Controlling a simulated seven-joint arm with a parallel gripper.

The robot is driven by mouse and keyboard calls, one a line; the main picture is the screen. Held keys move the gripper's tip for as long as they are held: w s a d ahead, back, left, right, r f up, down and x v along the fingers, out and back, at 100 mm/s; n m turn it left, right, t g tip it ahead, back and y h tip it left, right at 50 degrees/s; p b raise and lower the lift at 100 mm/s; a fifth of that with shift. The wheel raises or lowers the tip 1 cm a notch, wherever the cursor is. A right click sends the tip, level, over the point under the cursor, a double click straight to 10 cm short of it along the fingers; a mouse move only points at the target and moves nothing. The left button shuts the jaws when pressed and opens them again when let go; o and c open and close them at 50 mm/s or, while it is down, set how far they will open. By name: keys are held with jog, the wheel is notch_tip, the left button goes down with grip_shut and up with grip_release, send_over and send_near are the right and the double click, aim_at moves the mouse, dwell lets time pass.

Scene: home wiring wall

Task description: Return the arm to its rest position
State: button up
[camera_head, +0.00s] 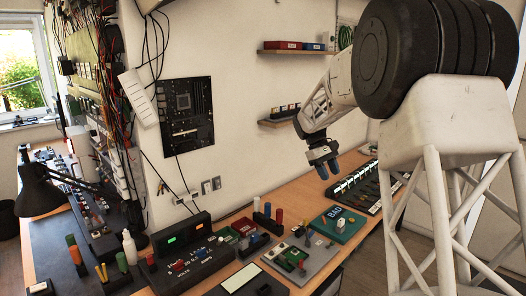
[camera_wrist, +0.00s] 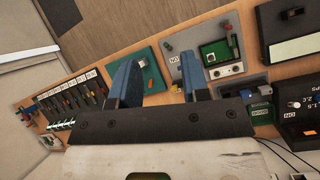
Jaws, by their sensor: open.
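My gripper (camera_head: 327,167) hangs in the air above the right part of the wooden bench, with its blue fingertips pointing down. In the wrist view, my gripper (camera_wrist: 158,85) has its two blue fingers spread apart with nothing between them. The fingers show in front of a teal board and a grey board lying below on the bench. The fingers touch nothing that I can see.
The wooden bench (camera_head: 302,188) carries a teal board (camera_head: 338,224), a grey board (camera_head: 313,257), a rack of tools (camera_head: 368,186) and a black meter box (camera_head: 185,250). Shelves (camera_head: 295,50) hang on the wall behind. A black lamp (camera_head: 38,190) stands left.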

jog(key=s+a+r+m+t+y, duration=0.1)
jog(key=s+r+m+t, duration=0.15)
jog(key=s, duration=1.15)
jog(key=s+a+r+m+t+y, duration=0.15)
jog(key=s+r, duration=0.25)
jog(key=s, duration=0.9)
jog(key=s+a+f+m+t+y, duration=0.1)
jog(key=s+f, duration=0.2)
jog(key=s, duration=0.9)
jog(key=s+f+m+t+y, duration=0.1)
jog(key=s+f, duration=0.3)
jog(key=s, duration=0.9)
jog(key=shift+s+a+f+t, duration=0.3)
jog(key=shift+a, duration=0.1)
